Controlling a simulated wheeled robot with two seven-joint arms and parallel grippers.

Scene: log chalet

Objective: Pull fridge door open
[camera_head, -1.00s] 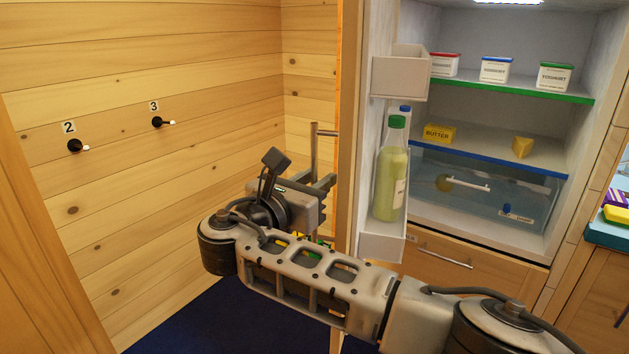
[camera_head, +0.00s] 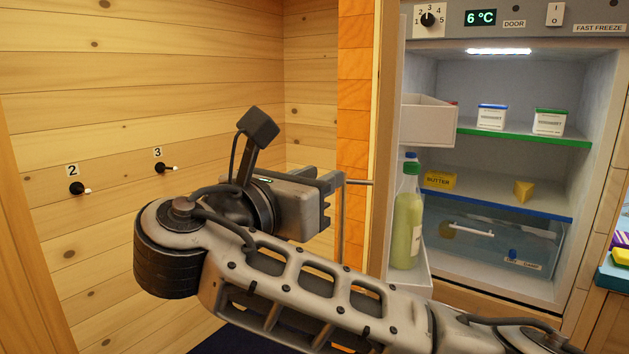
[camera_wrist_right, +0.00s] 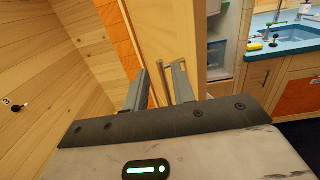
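My right gripper (camera_head: 328,190) is at this handle. In the right wrist view my gripper's two fingers (camera_wrist_right: 160,88) are apart, with the handle (camera_wrist_right: 165,78) showing between them and gaps beside it. The fingertips are partly hidden in the head view. My left gripper is not in view.
The fridge interior holds yoghurt pots (camera_head: 491,117), butter (camera_head: 439,180) and cheese (camera_head: 522,191). A green bottle (camera_head: 408,220) stands in a door shelf. A log wall (camera_head: 200,100) with knobs 2 and 3 is on the left. A counter with a sink (camera_wrist_right: 284,32) is at right.

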